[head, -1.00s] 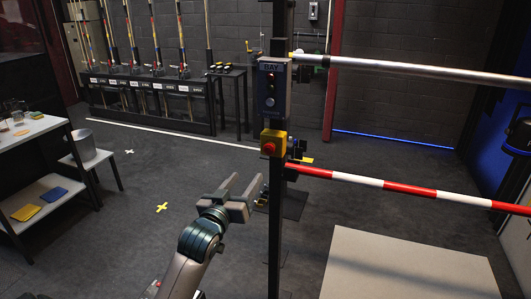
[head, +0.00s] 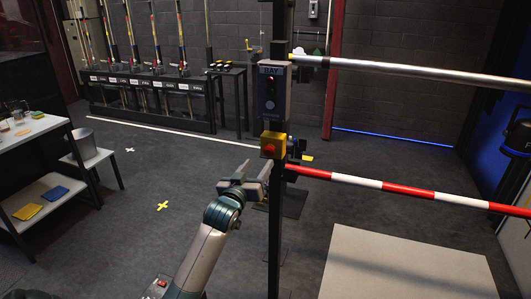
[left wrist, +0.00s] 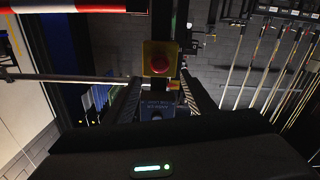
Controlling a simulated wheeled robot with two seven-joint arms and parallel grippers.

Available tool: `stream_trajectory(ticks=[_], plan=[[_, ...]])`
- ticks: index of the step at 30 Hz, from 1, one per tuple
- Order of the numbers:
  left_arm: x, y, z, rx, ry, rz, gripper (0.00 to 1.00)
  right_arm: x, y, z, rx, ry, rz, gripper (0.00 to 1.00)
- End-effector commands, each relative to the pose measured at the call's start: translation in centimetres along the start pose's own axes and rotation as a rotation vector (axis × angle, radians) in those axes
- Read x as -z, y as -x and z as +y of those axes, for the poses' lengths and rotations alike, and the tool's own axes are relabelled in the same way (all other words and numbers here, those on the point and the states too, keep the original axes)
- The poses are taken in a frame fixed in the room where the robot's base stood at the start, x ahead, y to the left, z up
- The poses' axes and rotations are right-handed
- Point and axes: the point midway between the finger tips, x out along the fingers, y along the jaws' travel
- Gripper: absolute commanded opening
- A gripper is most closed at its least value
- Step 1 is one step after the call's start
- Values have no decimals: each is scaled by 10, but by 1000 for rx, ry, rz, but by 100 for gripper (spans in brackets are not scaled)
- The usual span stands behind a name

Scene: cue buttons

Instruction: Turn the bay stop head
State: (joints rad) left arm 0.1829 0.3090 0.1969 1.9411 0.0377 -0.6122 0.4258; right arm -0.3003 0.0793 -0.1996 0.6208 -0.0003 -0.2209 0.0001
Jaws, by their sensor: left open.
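The bay stop head is a red knob (head: 268,149) on a yellow box (head: 279,140), fixed to a dark upright post (head: 275,225) below the panel marked BAY (head: 272,92). In the left wrist view, which looks upside down, the red head (left wrist: 159,64) shows on its yellow box, ahead and between the fingers. My left gripper (head: 254,170) is open and empty, just below and left of the yellow box in the head view. It looks apart from the head; the exact gap is hard to tell. My right gripper is not in view.
A red-and-white barrier bar (head: 400,188) and a metal rail (head: 420,71) run right from the post. A pale board (head: 405,265) lies at the lower right. A table (head: 35,130) and a stool with a bucket (head: 84,143) stand left.

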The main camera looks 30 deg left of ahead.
Motion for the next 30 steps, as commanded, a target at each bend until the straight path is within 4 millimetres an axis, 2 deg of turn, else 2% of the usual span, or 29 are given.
stream_trajectory(ticks=[6, 15, 29, 30], plan=[[2, -38, 0, 1, 0, -1, 51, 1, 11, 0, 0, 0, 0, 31], [1, -71, 0, 0, 1, 0, 51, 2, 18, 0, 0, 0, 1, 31], [0, -78, 0, 0, 0, 0, 51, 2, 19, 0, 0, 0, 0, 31], [0, -78, 0, 0, 0, 0, 41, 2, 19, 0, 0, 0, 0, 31]])
